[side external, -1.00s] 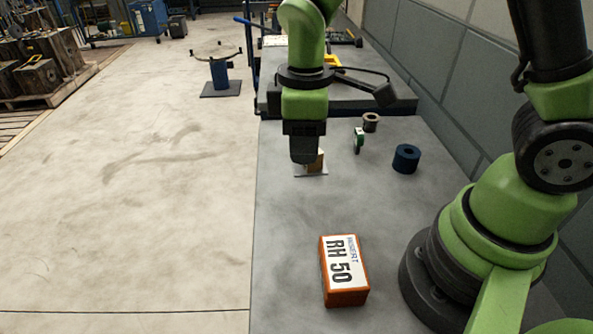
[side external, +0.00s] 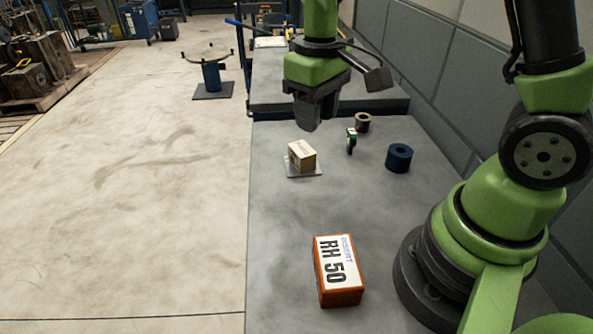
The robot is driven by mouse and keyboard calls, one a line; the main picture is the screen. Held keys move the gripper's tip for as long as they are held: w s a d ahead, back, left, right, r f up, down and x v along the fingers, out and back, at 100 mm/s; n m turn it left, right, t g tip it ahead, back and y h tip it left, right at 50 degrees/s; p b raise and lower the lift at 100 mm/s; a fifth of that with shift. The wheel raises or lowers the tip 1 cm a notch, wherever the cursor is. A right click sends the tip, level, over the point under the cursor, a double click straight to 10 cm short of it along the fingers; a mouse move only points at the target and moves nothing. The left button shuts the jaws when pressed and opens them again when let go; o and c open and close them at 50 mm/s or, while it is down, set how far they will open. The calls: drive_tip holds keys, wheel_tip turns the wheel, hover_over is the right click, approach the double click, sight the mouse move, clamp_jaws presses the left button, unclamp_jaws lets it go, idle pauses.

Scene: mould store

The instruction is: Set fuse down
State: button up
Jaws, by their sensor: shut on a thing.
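My gripper (side external: 312,122) hangs above the grey bench, a little above and to the right of a small cream-and-tan box in the picture. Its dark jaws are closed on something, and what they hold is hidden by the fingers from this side. I cannot make out a fuse clearly anywhere in the view. The cream-and-tan box (side external: 302,155) stands on a thin pale plate (side external: 312,173), apart from the gripper.
An orange box marked RH 50 (side external: 340,286) lies nearer on the bench (side external: 275,235). A small green-and-white piece (side external: 351,141), a brownish ring (side external: 362,122) and a blue ring (side external: 399,158) stand right of the gripper. A raised ledge (side external: 275,98) is behind. Bench between the boxes is clear.

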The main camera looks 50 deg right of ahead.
drive_tip(key=m, duration=0.9)
hover_over(366, 196)
wheel_tip(366, 196, down, 13)
drive_tip(key=shift+r, duration=0.1)
drive_tip(key=shift+f, duration=2.35)
drive_tip(key=o, duration=0.9)
drive_tip(key=shift+f, duration=0.1)
